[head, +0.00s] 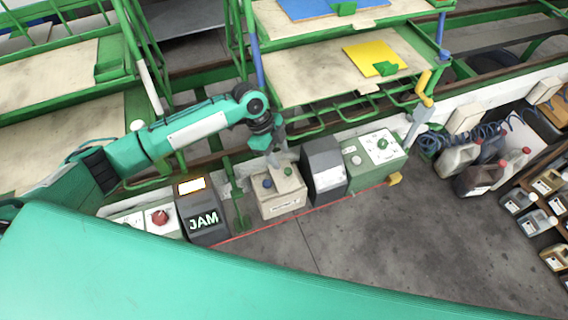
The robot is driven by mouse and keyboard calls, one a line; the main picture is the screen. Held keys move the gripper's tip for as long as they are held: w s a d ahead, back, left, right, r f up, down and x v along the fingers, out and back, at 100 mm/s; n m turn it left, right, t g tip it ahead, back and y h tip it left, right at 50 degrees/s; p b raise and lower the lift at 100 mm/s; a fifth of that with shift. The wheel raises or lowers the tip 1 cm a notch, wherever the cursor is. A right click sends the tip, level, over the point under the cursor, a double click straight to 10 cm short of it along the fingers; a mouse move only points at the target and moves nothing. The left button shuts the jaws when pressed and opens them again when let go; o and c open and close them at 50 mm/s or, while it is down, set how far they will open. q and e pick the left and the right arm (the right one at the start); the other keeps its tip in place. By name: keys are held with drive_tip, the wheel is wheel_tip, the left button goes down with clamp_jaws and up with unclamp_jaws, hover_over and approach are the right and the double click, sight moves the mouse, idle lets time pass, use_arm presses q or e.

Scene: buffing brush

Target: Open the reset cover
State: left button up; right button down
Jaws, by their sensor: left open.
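My left arm reaches in from the left, and my left gripper (273,160) points down, open, just above the back of a beige control box (283,205). That box has a dark blue knob and a green knob on top. A dark grey hood-like box (323,172) with a pale label stands just right of it and looks closed; it may be the reset cover, but its label is too small to read. The gripper is left of this hood and appears apart from it. Fine gaps at the fingertips are hard to see. My right gripper is out of view.
A dark box marked JAM (203,218) with a lit panel and a white box with a red knob (160,218) stand to the left. A green-and-white control box (376,158) stands right. Green racks rise behind. Jugs (480,178) stand right; open floor (390,240) lies in front.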

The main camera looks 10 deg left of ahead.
use_arm(q)
drive_tip(key=b+v, duration=0.1)
drive_tip(key=v, duration=0.7)
drive_tip(key=shift+r, duration=0.25)
drive_tip(key=shift+a, duration=0.1)
drive_tip(key=shift+f, duration=0.1)
